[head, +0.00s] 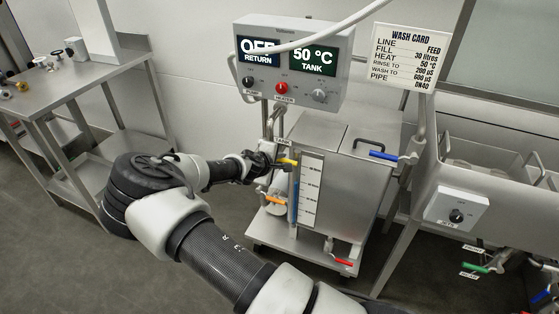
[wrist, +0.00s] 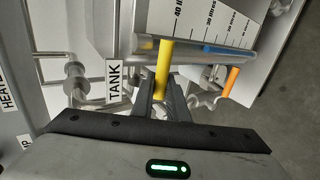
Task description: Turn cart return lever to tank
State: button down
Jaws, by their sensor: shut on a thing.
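The yellow lever (head: 288,162) sits on the pipework at the left side of the steel tank cart (head: 345,185), beside the level scale. In the wrist view the yellow lever (wrist: 163,68) stands between my fingers, with its upper part showing. A TANK label (wrist: 115,81) is just left of it. My gripper (head: 270,157) reaches in from the left and is shut on the yellow lever; its fingers (wrist: 162,97) show in the wrist view. The lever's lower end and pivot are hidden by the fingers.
A control box (head: 292,62) above reads OFF RETURN and 50 °C TANK. An orange lever (head: 280,202) is below, a blue lever (head: 383,155) to the right, a red lever (head: 343,262) low down. A steel table (head: 75,85) stands left. Open floor lies between table and cart.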

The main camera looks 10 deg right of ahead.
jog(key=c, duration=1.7)
grip_release()
